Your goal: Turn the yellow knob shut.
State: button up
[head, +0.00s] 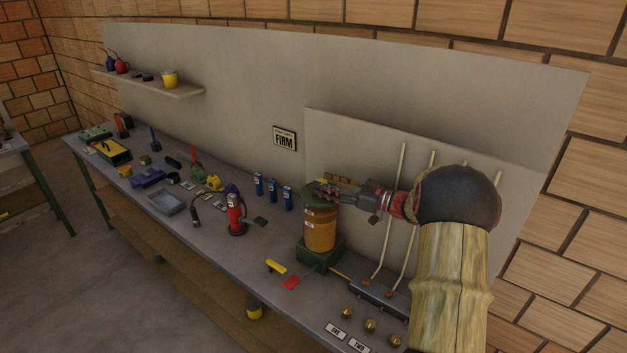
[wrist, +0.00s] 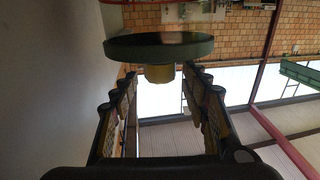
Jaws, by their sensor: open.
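The yellow knob (wrist: 160,74) sits at the middle of a round dark green lid (wrist: 158,47) in the wrist view. My gripper (wrist: 160,82) is open, with one finger on each side of the knob. Gaps show between the fingers and the knob. In the head view my gripper (head: 322,190) is at the top of an orange and green canister (head: 320,236), reaching in from the right. In that view I cannot make out the knob clearly.
The canister stands on a green base (head: 318,254) on the long grey bench (head: 235,262). A grey panel with upright rods (head: 390,205) is behind my arm. Several blue cans (head: 272,189) and a red extinguisher-like bottle (head: 236,213) stand left. Brass knobs (head: 370,325) line the front right.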

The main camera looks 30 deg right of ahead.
jog(key=v, duration=0.5)
jog(key=shift+s, duration=0.2)
jog(key=shift+d, duration=0.1)
